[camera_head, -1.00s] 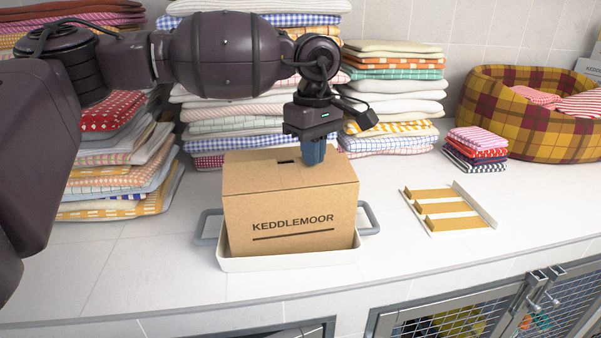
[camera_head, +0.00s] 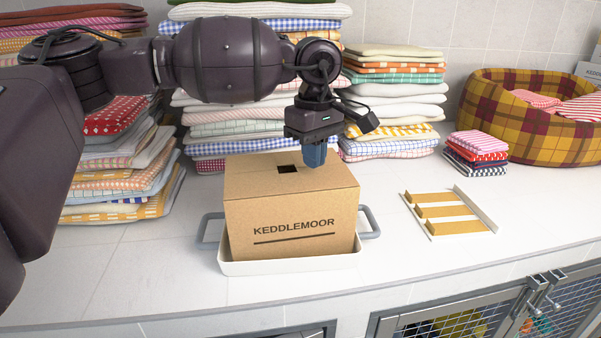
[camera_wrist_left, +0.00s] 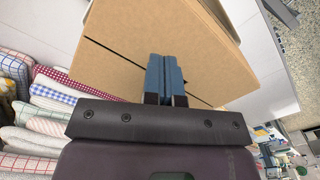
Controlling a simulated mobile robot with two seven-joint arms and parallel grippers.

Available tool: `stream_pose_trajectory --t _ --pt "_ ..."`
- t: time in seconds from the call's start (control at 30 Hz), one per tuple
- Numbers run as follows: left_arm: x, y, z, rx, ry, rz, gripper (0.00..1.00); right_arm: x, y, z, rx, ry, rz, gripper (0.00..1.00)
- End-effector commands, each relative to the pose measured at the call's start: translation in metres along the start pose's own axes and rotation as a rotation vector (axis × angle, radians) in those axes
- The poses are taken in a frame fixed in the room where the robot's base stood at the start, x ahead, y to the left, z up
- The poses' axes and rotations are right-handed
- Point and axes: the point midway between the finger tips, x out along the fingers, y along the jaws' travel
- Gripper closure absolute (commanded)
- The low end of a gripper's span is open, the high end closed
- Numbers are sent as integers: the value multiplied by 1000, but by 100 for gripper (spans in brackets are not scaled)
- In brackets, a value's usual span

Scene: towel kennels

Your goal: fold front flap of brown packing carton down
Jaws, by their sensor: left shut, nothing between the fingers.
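The brown packing carton (camera_head: 294,218), printed KEDDLEMOOR, stands upright in a shallow white tray (camera_head: 290,267). In the left wrist view the carton top (camera_wrist_left: 170,35) shows a thin dark seam between two panels. My left gripper (camera_head: 315,156) points down over the back right of the top, its blue fingers (camera_wrist_left: 166,75) shut with nothing between them. The fingers cross the seam in the wrist view; whether they touch the cardboard I cannot tell. My right gripper is not in view.
Grey handles (camera_head: 371,222) flank the tray. Towel stacks (camera_head: 395,100) stand close behind and to the left (camera_head: 115,175). A small white rack with tan strips (camera_head: 448,211), a folded towel pile (camera_head: 477,152) and a plaid basket (camera_head: 500,115) lie right. The counter front is clear.

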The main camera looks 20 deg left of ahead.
Motion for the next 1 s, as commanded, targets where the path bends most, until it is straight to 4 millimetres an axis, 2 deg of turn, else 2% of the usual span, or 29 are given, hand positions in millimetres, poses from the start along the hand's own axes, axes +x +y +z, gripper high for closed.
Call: stream_pose_trajectory --t 0.03,0.37,0.7,1.0 --pt "-8 0 0 0 1 2 100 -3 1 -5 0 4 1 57" --pt "-34 0 0 1 0 1 100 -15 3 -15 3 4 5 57" --pt "-60 0 0 1 0 0 100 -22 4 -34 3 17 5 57" --pt "-64 0 0 1 0 -2 100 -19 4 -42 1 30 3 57"
